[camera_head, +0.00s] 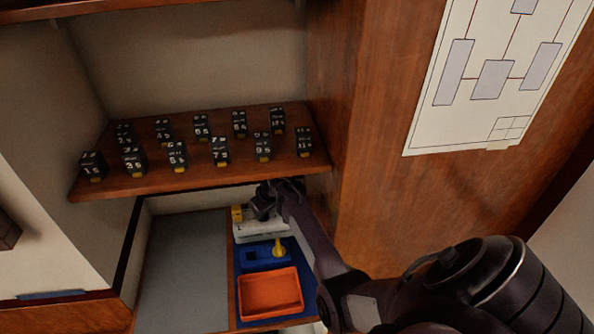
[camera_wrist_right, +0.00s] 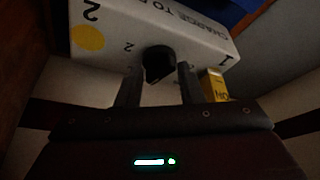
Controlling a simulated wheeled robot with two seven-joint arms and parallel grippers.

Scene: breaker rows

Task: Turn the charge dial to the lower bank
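The charge dial (camera_wrist_right: 158,63) is a black knob on a white box (camera_wrist_right: 205,35) printed "CHARGE TO", with a 2 and a yellow dot at the left and a 1 at the right. In the head view the white box (camera_head: 262,231) stands in the lower bay, partly hidden by my right arm. My right gripper (camera_wrist_right: 160,80) has its fingers on either side of the dial, very close to it; I cannot tell whether they press on it. In the head view the right gripper (camera_head: 268,202) is over the box. My left gripper is not in view.
A yellow block (camera_head: 237,213) stands beside the white box. In front lie a blue unit with a yellow lever (camera_head: 278,248) and an orange tray (camera_head: 270,294). Above, a wooden shelf (camera_head: 140,187) holds several numbered black breakers. A grey panel (camera_head: 180,270) at the left is bare.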

